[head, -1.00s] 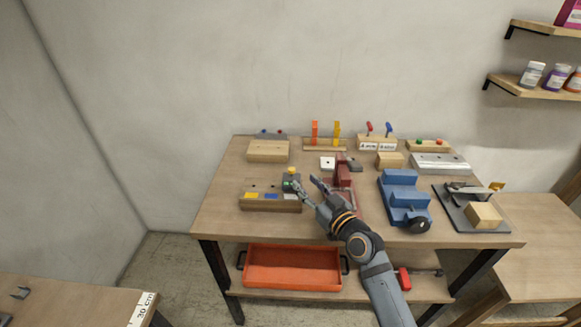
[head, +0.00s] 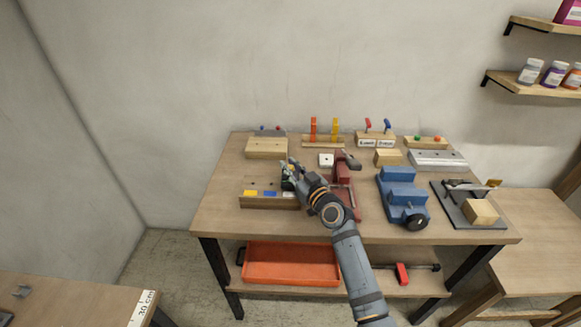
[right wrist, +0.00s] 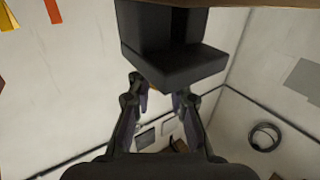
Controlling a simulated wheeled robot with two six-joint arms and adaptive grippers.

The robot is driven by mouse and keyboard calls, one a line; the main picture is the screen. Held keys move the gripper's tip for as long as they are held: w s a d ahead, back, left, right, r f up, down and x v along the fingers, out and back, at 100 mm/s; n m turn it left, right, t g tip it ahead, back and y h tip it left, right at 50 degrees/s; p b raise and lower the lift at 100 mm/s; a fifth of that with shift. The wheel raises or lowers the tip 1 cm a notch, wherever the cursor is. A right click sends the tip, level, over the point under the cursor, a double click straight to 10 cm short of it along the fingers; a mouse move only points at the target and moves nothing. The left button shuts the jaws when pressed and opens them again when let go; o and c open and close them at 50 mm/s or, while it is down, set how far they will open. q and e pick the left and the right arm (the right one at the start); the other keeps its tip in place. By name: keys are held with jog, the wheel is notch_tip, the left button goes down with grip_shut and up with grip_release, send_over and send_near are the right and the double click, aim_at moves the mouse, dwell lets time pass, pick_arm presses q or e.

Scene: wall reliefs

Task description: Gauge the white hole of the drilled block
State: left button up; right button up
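The drilled block (head: 262,203) is a wooden block at the table's left front, with yellow, blue and white (head: 289,194) patches along its front edge. My right gripper (head: 287,166) is above and just behind its right end. A dark green piece (head: 288,184) stands there, mostly covered by my gripper; its yellow top no longer shows in the head view. In the right wrist view the fingers (right wrist: 161,103) stand apart, with a black stepped body (right wrist: 172,62) close in front and a bit of orange under it. No grip is visible. My left gripper is not in view.
A red vise (head: 343,172) stands right of my gripper, then a blue stepped block (head: 397,190) and a dark clamp plate (head: 457,213). Behind are red and blue handled pins (head: 376,141) and orange and yellow uprights (head: 324,130). An orange tray (head: 290,265) is on the lower shelf.

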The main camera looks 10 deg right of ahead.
grip_shut()
notch_tip(320, 180, up, 3)
jog(key=shift+w+f+p, duration=0.1)
jog(key=shift+p, duration=0.8)
jog(key=shift+r, duration=0.2)
jog(key=shift+o, duration=2.2)
grip_release()
jog(key=shift+f, duration=0.15)
jog(key=shift+o, duration=1.3)
